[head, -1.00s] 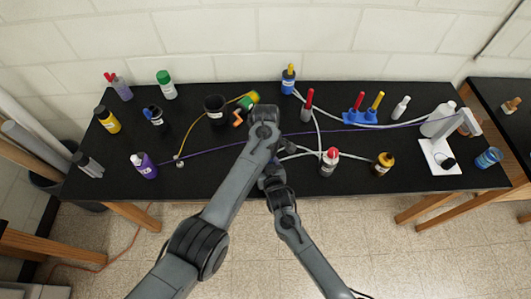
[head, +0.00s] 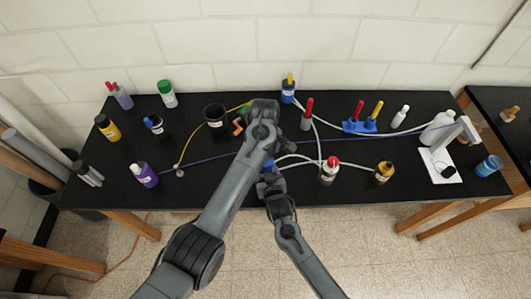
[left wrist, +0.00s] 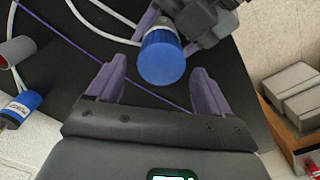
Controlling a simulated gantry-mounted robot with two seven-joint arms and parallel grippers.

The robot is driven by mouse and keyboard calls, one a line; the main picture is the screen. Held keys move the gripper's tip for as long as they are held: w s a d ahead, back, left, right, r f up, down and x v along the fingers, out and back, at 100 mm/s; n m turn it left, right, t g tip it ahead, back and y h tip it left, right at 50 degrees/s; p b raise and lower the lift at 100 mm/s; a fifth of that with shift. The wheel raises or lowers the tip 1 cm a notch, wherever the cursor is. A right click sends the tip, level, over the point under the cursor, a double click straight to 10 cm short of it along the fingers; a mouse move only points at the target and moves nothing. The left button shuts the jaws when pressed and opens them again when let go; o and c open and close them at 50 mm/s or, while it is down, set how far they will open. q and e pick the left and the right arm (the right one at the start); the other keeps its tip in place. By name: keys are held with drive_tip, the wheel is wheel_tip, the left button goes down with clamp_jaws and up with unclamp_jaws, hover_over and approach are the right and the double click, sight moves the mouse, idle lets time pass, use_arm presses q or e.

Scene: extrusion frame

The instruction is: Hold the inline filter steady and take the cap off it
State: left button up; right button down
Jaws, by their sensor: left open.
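The inline filter shows in the left wrist view as a blue cap (left wrist: 162,58) on a pale body (left wrist: 163,25) that is mostly hidden. In the head view a bit of blue (head: 268,164) shows beneath my left wrist. My left gripper (left wrist: 160,75) is open, its two purple fingers on either side of the cap with a gap at each side. My right gripper (left wrist: 190,25) is at the filter body, with jaw parts on both sides of it, and looks shut on it. In the head view the left jaws are hidden by my arm.
White tubes (head: 305,161) and a purple line (head: 210,153) run across the black table (head: 230,190). A red-capped bottle (head: 329,172) and a yellow bottle (head: 382,173) stand right of my grippers. A black cup (head: 215,117) stands behind left.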

use_arm(q)
drive_tip(key=m, duration=0.1)
drive_tip(key=r+m, duration=0.1)
drive_tip(key=m, duration=0.2)
drive_tip(key=shift+d+r, duration=0.15)
drive_tip(key=shift+r, duration=0.1)
drive_tip(key=shift+s+r+m, duration=0.1)
drive_tip(key=shift+r+m, duration=0.25)
drive_tip(key=shift+m, duration=1.45)
drive_tip(key=shift+f, duration=3.75)
drive_tip(key=c, duration=1.1)
drive_tip(key=shift+o, duration=0.2)
drive_tip(key=n, duration=0.2)
drive_tip(key=shift+n, duration=0.3)
drive_tip(key=shift+r, duration=0.2)
